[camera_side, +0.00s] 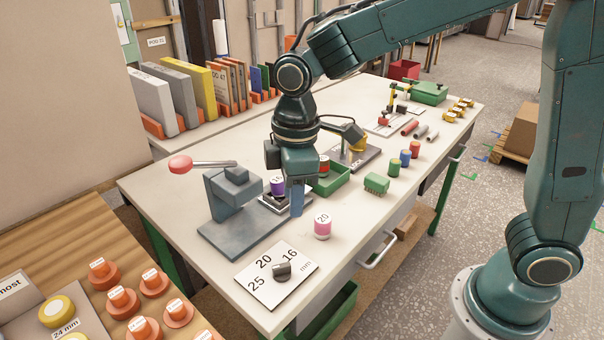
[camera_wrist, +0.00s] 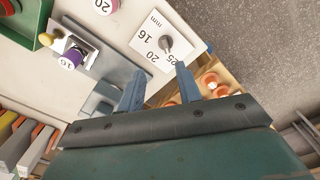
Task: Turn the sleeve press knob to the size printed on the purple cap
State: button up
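The sleeve press (camera_side: 232,205) is a grey-blue stand with a red-tipped lever. A purple cap (camera_side: 277,187) sits at its front; its white top reads 16 in the wrist view (camera_wrist: 70,60). The dark grey knob (camera_side: 282,271) stands on a white plate (camera_side: 262,291) marked 25, 20, 16 and mm. The knob also shows in the wrist view (camera_wrist: 165,43); I cannot tell surely which number it points to. My gripper (camera_side: 296,208) is above the bench beside the purple cap, behind the knob in the side view. In the wrist view (camera_wrist: 160,69) its fingers are apart and empty.
A pink cap marked 20 (camera_side: 322,226) stands between the press and the bench edge. A green tray (camera_side: 334,180), a green block (camera_side: 376,183) and several coloured caps stand farther along. Orange knobs (camera_side: 123,303) stand on the wooden table at front left.

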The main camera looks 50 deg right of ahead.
aim_at(284, 265)
jog(key=shift+w+a+f+n+g, duration=0.15)
jog(key=shift+w+a+f+n, duration=0.15)
jog(key=shift+a+f, duration=0.3)
jog(key=shift+w+a+f+n+g, duration=0.2)
jog(key=shift+a+f+n, duration=0.1)
jog(key=shift+a+f, duration=0.3)
jog(key=shift+f, duration=0.1)
notch_tip(284, 265, down, 14)
jog(key=shift+d+r, duration=0.1)
jog(key=shift+r, duration=0.1)
grip_shut()
